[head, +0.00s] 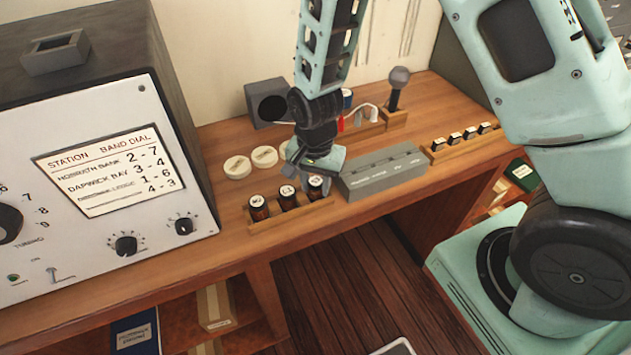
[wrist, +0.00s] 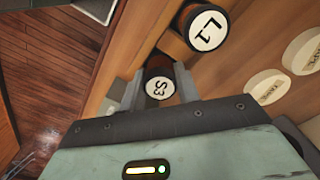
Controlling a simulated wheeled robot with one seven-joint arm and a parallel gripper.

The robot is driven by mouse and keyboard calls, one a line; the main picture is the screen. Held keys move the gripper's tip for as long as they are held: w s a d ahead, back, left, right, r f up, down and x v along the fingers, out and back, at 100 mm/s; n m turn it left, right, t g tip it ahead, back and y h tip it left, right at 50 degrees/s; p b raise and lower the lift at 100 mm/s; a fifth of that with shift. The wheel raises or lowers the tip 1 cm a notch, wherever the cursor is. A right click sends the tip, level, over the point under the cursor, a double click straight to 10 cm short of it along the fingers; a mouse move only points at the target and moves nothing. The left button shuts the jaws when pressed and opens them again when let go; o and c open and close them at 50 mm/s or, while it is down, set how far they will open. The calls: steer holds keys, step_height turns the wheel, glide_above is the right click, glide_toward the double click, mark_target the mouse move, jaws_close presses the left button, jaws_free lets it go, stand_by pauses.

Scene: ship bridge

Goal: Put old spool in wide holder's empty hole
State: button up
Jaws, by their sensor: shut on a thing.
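My gripper (head: 311,176) is over the right end of a front wooden holder (head: 262,228). The holder carries dark spools with white round tops, a left one (head: 258,208) and a middle one (head: 287,198) among them. In the wrist view my gripper (wrist: 160,88) is shut on the spool marked S3 (wrist: 158,89); it also shows in the head view (head: 316,186), upright at the holder's right end. I cannot tell whether it is fully seated. The spool marked L1 (wrist: 207,28) stands beside it. I cannot tell which spool is old. No empty hole is clearly visible.
A grey block (head: 382,174) sits just right of the front holder. Two pale round discs (head: 237,168) lie behind it. Another wooden holder (head: 462,146) with several small pieces is farther right. A microphone (head: 397,88) stands behind. A large radio cabinet (head: 110,170) fills the left.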

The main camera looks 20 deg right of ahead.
steer(key=o, duration=1.1)
steer(key=shift+c, duration=0.2)
step_height(320, 180, up, 17)
steer(key=b, duration=0.2)
steer(key=shift+r, duration=0.2)
steer(key=s+a+f+n+b, duration=0.1)
steer(key=s+a+n, duration=0.2)
steer(key=s+n, duration=0.5)
steer(key=s+a+f+n+b, duration=0.1)
steer(key=s+a+n, duration=0.2)
steer(key=s+n, duration=0.5)
steer(key=s, duration=0.4)
steer(key=shift+f+y+b, duration=0.15)
steer(key=shift+y+b, duration=0.15)
steer(key=shift+b, duration=0.05)
